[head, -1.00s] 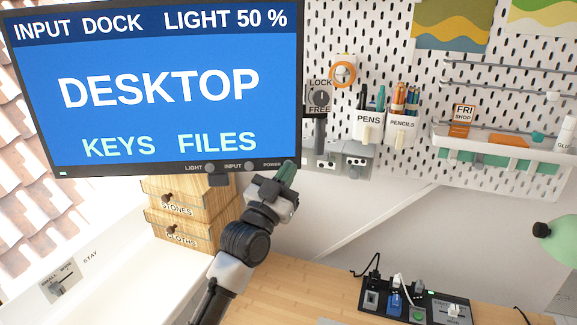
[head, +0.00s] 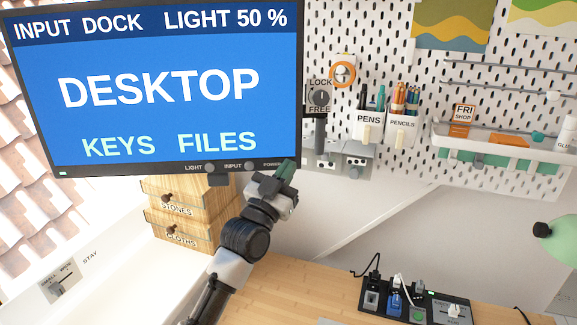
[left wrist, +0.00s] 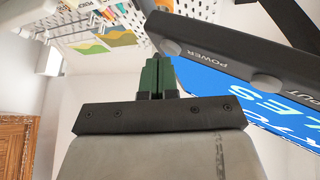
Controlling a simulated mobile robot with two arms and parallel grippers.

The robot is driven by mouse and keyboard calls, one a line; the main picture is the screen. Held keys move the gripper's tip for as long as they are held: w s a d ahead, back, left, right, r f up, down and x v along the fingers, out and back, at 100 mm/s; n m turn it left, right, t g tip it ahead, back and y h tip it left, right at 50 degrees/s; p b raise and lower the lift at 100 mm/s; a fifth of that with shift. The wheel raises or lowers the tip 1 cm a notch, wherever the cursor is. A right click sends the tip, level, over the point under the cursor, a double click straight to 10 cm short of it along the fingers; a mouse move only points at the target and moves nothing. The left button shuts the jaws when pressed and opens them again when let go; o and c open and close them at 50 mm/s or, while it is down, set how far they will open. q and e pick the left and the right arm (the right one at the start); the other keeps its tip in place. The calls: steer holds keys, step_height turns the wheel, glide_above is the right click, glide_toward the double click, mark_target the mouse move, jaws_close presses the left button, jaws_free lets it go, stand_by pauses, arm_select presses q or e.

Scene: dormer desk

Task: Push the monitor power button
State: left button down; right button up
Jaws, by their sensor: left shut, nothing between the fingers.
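The monitor (head: 160,60) is lit blue with "DESKTOP" and "LIGHT 50 %" on its screen. Its lower bezel carries LIGHT, INPUT (head: 249,166) and POWER labels. My left gripper (head: 286,169) is shut and empty, its green fingertips at the bezel's lower right corner, over the place of the power button in the head view. In the left wrist view, the round grey power button (left wrist: 172,47) shows beside the POWER label, just right of the green fingertips (left wrist: 157,73). I cannot tell whether they touch it. My right gripper is not in view.
Wooden drawers (head: 190,205) stand below the monitor. A grey bracket with a LOCK/FREE knob (head: 320,97) is right of it. The pegboard (head: 390,60) holds pen and pencil cups. A power strip (head: 415,303) lies on the desk; the desk's middle is clear.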

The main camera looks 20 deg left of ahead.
arm_select(q)
steer(key=shift+w, duration=0.1)
stand_by(0.3)
steer(key=shift+s+d+p, duration=0.2)
steer(key=shift+s+p, duration=0.15)
steer(key=shift+s, duration=0.2)
steer(key=s+d+p, duration=0.2)
steer(key=s, duration=0.3)
steer(key=shift+s+d+p, duration=0.2)
steer(key=shift+s+p, duration=0.1)
steer(key=shift+p, duration=0.05)
stand_by(1.8)
